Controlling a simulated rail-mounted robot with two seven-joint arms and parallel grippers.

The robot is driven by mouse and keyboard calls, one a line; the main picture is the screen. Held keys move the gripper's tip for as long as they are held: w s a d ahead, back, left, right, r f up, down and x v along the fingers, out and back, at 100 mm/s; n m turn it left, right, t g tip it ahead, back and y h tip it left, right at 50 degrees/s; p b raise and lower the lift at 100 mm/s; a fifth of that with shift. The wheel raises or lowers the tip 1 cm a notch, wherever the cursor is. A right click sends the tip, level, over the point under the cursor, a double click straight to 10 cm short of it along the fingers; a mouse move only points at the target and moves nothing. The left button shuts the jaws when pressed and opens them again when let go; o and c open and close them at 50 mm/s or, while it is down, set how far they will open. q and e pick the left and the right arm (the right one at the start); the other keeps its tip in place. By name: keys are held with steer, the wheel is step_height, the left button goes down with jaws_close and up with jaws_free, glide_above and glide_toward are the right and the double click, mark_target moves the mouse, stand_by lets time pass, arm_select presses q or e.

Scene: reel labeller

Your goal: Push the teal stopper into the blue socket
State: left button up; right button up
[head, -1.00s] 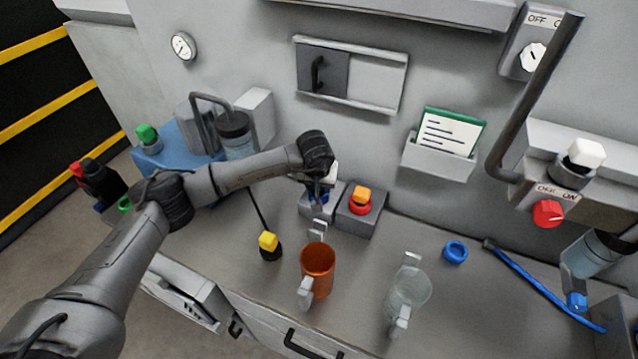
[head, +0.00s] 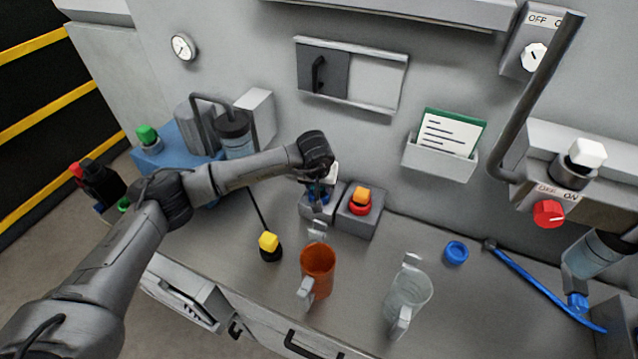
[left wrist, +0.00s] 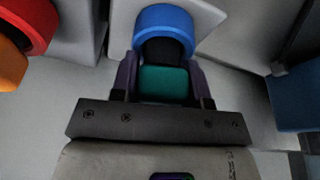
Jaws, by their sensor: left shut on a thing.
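The teal stopper (left wrist: 165,83) shows between my left gripper's fingers in the left wrist view. Its dark front part reaches the opening of the blue socket (left wrist: 164,26); how deep it sits I cannot tell. The blue socket also shows in the head view (head: 318,198), on a grey block left of the red one, partly hidden by the gripper. My left gripper (head: 322,187) is shut on the teal stopper, close in front of the socket; it also shows in the left wrist view (left wrist: 163,84). The stopper is hidden in the head view. My right gripper is not in view.
Right beside is a red socket (head: 359,208) with an orange stopper (head: 361,193). A yellow-topped black piece (head: 269,243), an orange mug (head: 318,262) and a clear mug (head: 411,292) stand in front. A blue ring (head: 456,252) and blue bar (head: 540,285) lie right.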

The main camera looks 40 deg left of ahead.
arm_select(q)
steer(key=o, duration=0.5)
steer(key=shift+s+a+f, duration=0.1)
steer(key=shift+s+f, duration=0.05)
steer(key=shift+f, duration=0.4)
steer(key=o, duration=0.5)
steer(key=shift+r, duration=0.5)
steer(key=d+p+v, duration=0.1)
steer(key=v, duration=1.3)
steer(key=shift+w, duration=0.3)
steer(key=shift+f, duration=0.1)
